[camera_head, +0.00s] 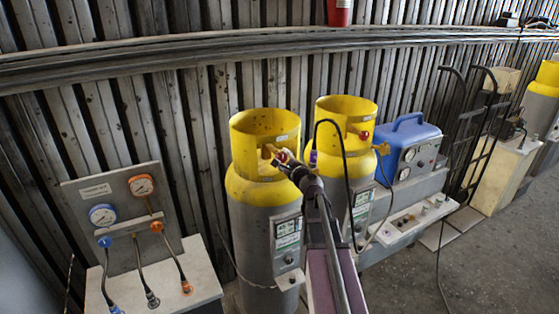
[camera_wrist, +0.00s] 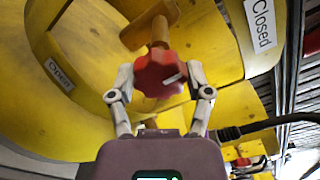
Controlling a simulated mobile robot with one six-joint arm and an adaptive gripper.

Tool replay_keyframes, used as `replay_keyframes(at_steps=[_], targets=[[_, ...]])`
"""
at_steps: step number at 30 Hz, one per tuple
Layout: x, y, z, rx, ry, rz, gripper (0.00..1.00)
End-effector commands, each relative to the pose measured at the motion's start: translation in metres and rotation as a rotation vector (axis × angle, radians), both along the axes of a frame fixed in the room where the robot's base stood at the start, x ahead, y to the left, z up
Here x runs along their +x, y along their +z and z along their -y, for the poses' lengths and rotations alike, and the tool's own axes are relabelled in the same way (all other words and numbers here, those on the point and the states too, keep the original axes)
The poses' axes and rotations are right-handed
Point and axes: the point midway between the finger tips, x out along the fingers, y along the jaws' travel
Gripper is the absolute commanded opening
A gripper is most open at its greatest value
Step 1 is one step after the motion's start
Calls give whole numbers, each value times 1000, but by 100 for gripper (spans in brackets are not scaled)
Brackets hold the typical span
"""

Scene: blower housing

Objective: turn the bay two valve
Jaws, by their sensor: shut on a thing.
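The red valve knob (camera_wrist: 160,72) sits on a brass stem (camera_wrist: 160,32) and carries a white mark on its right side. My gripper (camera_wrist: 161,82) is shut on this knob, one finger on each side. In the head view my gripper (camera_head: 284,160) reaches the valve inside the yellow collar of the left gas cylinder (camera_head: 250,215), and hides most of the knob. In the wrist view an "Open" label (camera_wrist: 59,74) is at the left and a "Closed" label (camera_wrist: 262,22) at the upper right. I cannot read a bay number.
A second yellow-topped cylinder (camera_head: 345,107) with a red knob (camera_head: 364,135) and black hose stands close to the right. A gauge panel (camera_head: 115,190) with hoses is at the left. A blue case (camera_head: 408,145) and a hand truck (camera_head: 470,140) are further right.

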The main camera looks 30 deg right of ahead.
Motion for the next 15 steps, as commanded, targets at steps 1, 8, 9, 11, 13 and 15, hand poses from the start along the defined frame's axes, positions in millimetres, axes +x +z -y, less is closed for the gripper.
replay_keyframes(at_steps=[1,8,9,11,13,15], targets=[[2,1,1,16,-2,1,17],[2,1,1,44,-2,1,17],[2,1,1,44,-2,1,17],[2,1,1,45,-2,0,17],[2,1,1,44,-2,1,17],[2,1,1,44,-2,1,17]])
